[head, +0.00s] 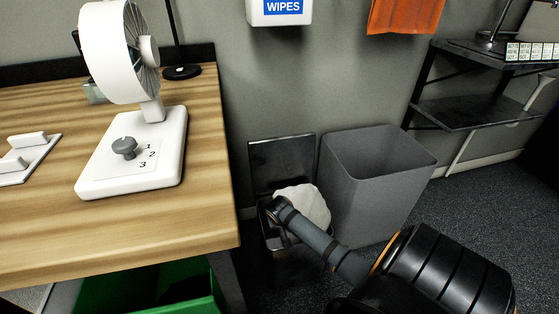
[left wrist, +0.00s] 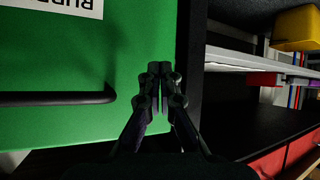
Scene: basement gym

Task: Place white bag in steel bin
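The white bag (head: 303,203) is a crumpled pale bundle at the mouth of the steel bin (head: 280,165), a dark metal bin with its lid raised against the wall. My right arm reaches in from the lower right, its end (head: 277,210) in front of the bag's left side. The right fingers are not clearly visible, so I cannot tell whether they grip the bag. The bag's lower part is hidden behind my arm. In the left wrist view my left gripper (left wrist: 163,85) has its fingertips together, with nothing visible between them; it is outside the head view.
A grey open bin (head: 378,185) stands right beside the steel bin. A wooden table (head: 215,190) with a white fan (head: 130,150) is on the left, a green bin (head: 150,288) below it. A black shelf (head: 470,112) is at right. The left wrist view shows a green panel (left wrist: 80,60).

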